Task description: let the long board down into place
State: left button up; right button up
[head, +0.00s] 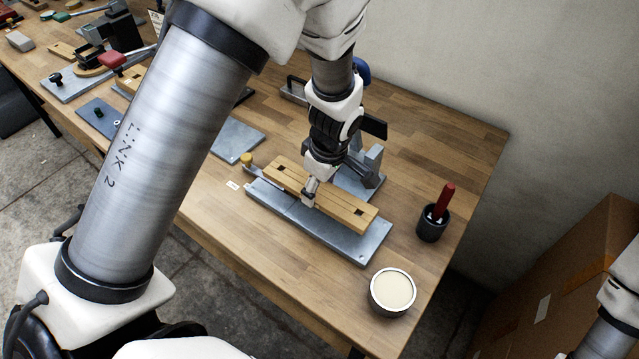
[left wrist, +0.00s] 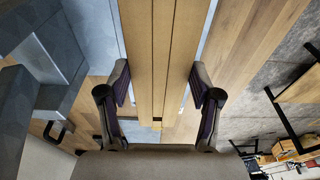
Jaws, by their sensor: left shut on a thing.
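The long board (head: 345,209) is light wood with a lengthwise groove and dark square holes near its ends. It lies over a grey metal base plate (head: 346,243) on the table, roughly lined up with it. Whether it rests on the plate or hangs just above it, I cannot tell. My left gripper (head: 309,196) is shut across the middle of the board from above. In the left wrist view the board (left wrist: 160,60) runs between the two fingers (left wrist: 160,95), one on each side. My right gripper is out of view.
A grey metal block (head: 370,163) stands behind the board. A dark cup with a red-handled tool (head: 433,222) and a round tin (head: 392,292) stand to the right. A cardboard box (head: 560,270) is beyond the table.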

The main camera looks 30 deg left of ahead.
pick_arm(q)
jog(key=shift+f+b, duration=1.65)
jog(key=shift+f, duration=0.45)
jog(key=o, duration=1.4)
jog(key=shift+c, duration=0.2)
jog(key=shift+r, duration=0.15)
jog(key=r, duration=0.4)
jog(key=d+r, duration=0.1)
jog(key=r, duration=0.2)
jog(key=d+r, duration=0.1)
jog(key=r, duration=0.3)
jog(key=shift+s+r, duration=0.2)
jog(key=shift+r, duration=0.1)
